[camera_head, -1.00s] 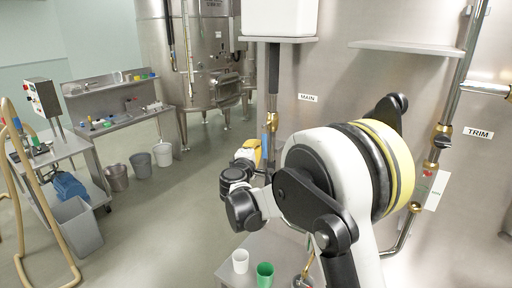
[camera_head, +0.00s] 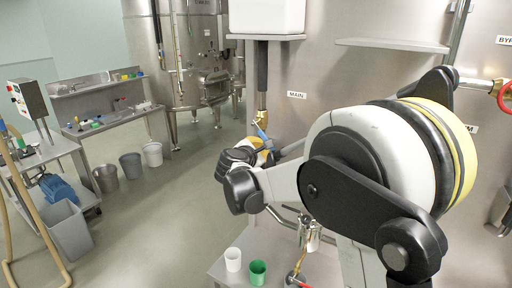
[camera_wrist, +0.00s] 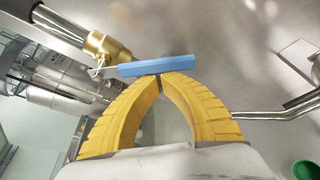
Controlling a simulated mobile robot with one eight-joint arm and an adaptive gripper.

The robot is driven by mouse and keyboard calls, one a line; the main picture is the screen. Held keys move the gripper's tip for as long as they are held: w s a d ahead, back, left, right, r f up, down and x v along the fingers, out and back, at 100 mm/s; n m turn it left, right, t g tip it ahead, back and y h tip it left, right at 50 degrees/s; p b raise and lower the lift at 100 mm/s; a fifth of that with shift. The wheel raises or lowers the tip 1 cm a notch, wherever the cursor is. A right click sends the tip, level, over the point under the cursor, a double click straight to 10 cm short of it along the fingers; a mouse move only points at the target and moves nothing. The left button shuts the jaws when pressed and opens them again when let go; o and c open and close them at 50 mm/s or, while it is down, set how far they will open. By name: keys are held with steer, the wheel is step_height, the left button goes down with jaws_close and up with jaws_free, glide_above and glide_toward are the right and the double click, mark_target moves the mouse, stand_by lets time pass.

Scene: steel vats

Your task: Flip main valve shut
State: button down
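The main valve is a brass body (camera_head: 262,115) on a vertical pipe left of the "MAIN" label (camera_head: 297,95). Its blue lever (camera_head: 259,130) slants beside my gripper (camera_head: 266,145) in the head view. In the wrist view the brass body (camera_wrist: 103,46) is at upper left, and the blue lever (camera_wrist: 157,66) reaches right from it across the front of my fingertips. My gripper (camera_wrist: 160,78) has its yellow fingers curved together, tips meeting, right at the lever's near side. They look to be touching it, not around it. My arm hides part of the pipework in the head view.
A low steel table with a white cup (camera_head: 233,260) and a green cup (camera_head: 258,272) stands below the valve. A steel shelf (camera_head: 390,43) and a red handwheel (camera_head: 506,96) are at right. Open floor lies to the left.

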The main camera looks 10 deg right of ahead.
steer(key=s+d+r+n, duration=0.1)
steer(key=r+n+g+h+p, duration=0.1)
steer(key=r+n, duration=0.1)
steer(key=s+d+r+n+g, duration=0.1)
steer(key=n, duration=0.1)
steer(key=shift+s+d+r+h, duration=0.15)
steer(key=shift+s+d+h, duration=0.15)
steer(key=shift+r+p, duration=0.1)
steer(key=shift+p, duration=0.2)
stand_by(0.3)
step_height(320, 180, down, 4)
steer(key=b, duration=0.3)
steer(key=v, duration=1)
steer(key=shift+w+a+p, duration=0.15)
steer(key=shift+a+p, duration=0.05)
steer(key=shift+p, duration=0.1)
steer(key=shift+r, duration=0.1)
